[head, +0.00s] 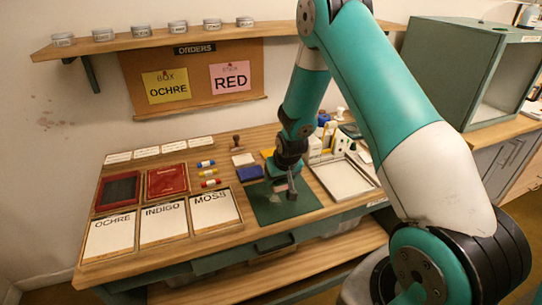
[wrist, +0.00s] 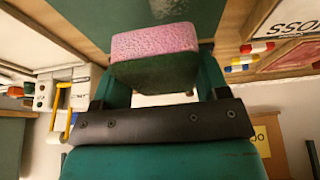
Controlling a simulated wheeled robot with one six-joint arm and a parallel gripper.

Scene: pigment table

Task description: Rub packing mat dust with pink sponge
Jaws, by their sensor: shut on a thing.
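My gripper (head: 288,186) is low over the dark green packing mat (head: 300,209) at the front of the table. In the wrist view my gripper (wrist: 160,75) is shut on the pink sponge (wrist: 155,42), which has a pink face and a dark green body. The green mat (wrist: 100,12) fills the top of that view, beyond the sponge. A small pale patch, perhaps the dust (head: 275,198), shows on the mat beside the gripper in the head view. I cannot tell whether the sponge touches the mat.
A blue block (head: 250,173) lies just behind the mat's left corner. The MOSS tray (head: 215,210) is to the left, with red pads beyond. A metal-rimmed tray (head: 342,180) and white bottles stand to the right. The mat's front part is clear.

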